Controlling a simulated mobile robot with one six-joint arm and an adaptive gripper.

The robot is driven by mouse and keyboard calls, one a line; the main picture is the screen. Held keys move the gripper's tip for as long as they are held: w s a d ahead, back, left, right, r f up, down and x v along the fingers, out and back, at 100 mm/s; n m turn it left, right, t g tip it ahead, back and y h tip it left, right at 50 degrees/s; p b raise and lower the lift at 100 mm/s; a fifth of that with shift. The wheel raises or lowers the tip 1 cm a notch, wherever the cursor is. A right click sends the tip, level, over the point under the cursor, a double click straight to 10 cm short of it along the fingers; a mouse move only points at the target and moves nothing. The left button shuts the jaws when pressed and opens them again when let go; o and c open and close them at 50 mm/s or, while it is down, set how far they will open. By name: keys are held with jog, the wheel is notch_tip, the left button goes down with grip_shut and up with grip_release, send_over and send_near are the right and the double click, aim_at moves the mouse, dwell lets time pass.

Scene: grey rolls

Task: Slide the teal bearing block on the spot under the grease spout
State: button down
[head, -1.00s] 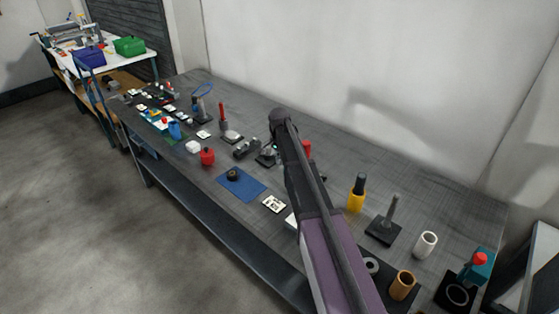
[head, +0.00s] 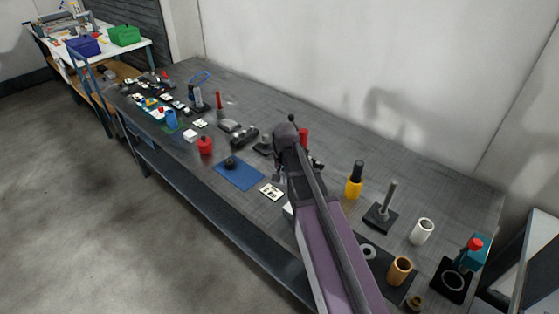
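I cannot make out a teal bearing block for certain. A teal body with a red cap (head: 474,250) stands at the right end of the bench, over a black plate with a pale ring (head: 453,281); I cannot tell whether this is the grease spout and its spot. My arm crosses the middle of the view and hides part of the bench. A small grey part beside the arm (head: 279,179) may be my gripper; its fingers cannot be made out.
Near the arm stand a yellow bottle (head: 354,183), a grey post on a black base (head: 385,209), a white cup (head: 421,231) and a tan cylinder (head: 399,269). A blue mat (head: 240,177) and red pot (head: 205,145) lie left. Many small items crowd the far left.

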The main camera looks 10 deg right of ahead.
jog(key=s+n, duration=0.5)
jog(key=s, duration=0.9)
jog(key=shift+s+a, duration=0.25)
jog(key=shift+a, duration=0.1)
